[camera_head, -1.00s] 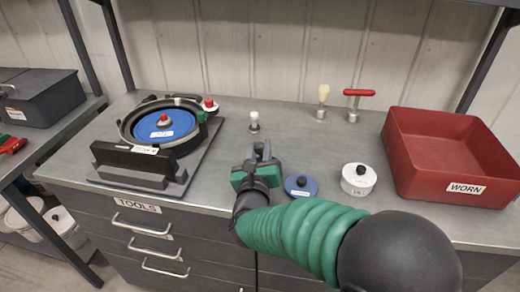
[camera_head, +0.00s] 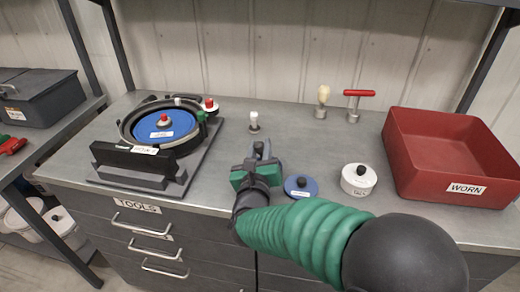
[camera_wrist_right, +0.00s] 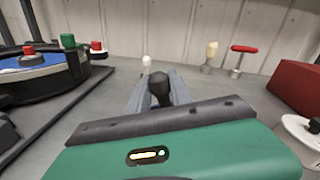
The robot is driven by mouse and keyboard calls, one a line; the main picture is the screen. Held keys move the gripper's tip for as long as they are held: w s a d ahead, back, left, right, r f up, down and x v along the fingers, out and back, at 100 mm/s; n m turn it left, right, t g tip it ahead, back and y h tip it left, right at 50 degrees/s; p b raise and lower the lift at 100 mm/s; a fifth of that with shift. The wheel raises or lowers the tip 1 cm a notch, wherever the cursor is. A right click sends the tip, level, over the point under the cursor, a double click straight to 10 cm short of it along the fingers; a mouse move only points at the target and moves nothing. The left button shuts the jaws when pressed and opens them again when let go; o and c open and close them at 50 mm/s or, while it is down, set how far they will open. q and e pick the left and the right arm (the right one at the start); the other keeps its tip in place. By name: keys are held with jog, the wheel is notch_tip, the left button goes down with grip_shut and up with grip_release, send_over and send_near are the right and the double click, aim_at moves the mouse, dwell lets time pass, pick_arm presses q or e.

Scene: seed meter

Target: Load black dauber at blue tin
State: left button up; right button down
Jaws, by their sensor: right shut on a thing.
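My right gripper (camera_head: 262,152) is shut on the black dauber, over the bench left of the blue tin. In the right wrist view the dauber's dark rounded end (camera_wrist_right: 160,84) shows between the two grey fingers (camera_wrist_right: 160,92); its lower part is hidden. The blue tin (camera_head: 301,190) is low and round with a black knob on top, just right of the gripper and apart from it. I cannot tell how high the dauber is above the bench. My left gripper is not in view.
A white tin (camera_head: 358,182) stands right of the blue tin, with a red bin (camera_head: 450,185) beyond it. A white-topped piece (camera_head: 254,122), a cream-topped tool (camera_head: 322,101) and a red T-handle (camera_head: 359,94) stand behind. The seed meter (camera_head: 161,128) is at left.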

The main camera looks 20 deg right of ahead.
aim_at(261, 143)
notch_tip(261, 143, up, 6)
jog(key=shift+r+p, duration=0.25)
jog(key=shift+p, duration=1)
jog(key=shift+s+f, duration=0.1)
jog(key=shift+f, duration=0.1)
